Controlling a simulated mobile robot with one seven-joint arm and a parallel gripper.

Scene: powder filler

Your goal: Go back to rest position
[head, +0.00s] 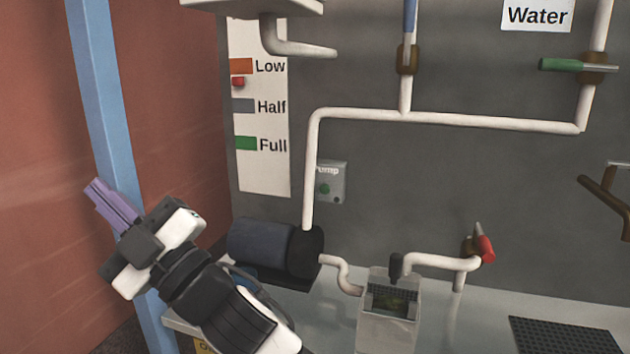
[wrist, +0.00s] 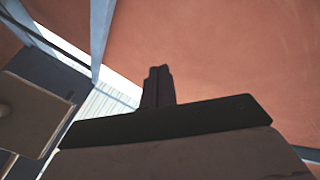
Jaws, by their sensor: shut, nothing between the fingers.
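My gripper (head: 112,205) is at the left of the head view, with its purple fingers together and nothing between them. It points up and left, in front of the blue post (head: 108,110) in the picture. In the wrist view my gripper's fingers (wrist: 158,86) show as a dark closed pair against a reddish wall. My arm reaches in from the bottom of the head view.
The dark pump motor (head: 265,247) stands right of my arm on the grey bench (head: 480,298). White pipes (head: 440,117), a red-handled valve (head: 485,248), a clear container (head: 388,325) and a black grid (head: 560,337) are further right. The red wall (head: 180,90) is at left.

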